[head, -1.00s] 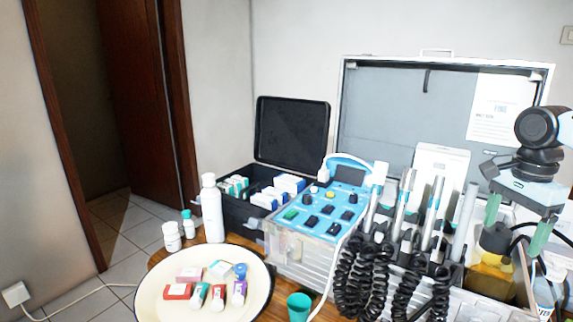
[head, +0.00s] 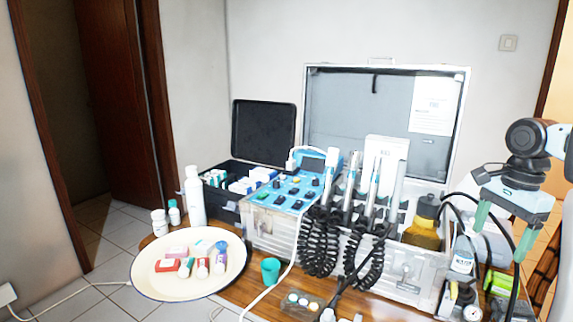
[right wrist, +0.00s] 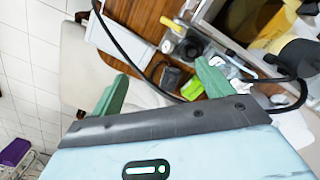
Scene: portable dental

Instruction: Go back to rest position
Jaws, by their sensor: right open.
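My right gripper (head: 502,232) hangs at the right of the head view, above the right end of the table, with its two green fingers apart and nothing between them. In the right wrist view the green fingers (right wrist: 160,88) are also spread and empty, with the table's right end and a pale surface beyond them. The gripper is apart from the dental case and the items below it. My left gripper is not in view.
A dental case (head: 424,270) with coiled hoses stands on the wooden table (head: 246,288). A round cream tray (head: 150,278) holds several small tubes and boxes. A green cup (head: 270,271) stands nearby. A yellow-brown bottle (head: 424,228) and small devices (head: 463,300) crowd the right end.

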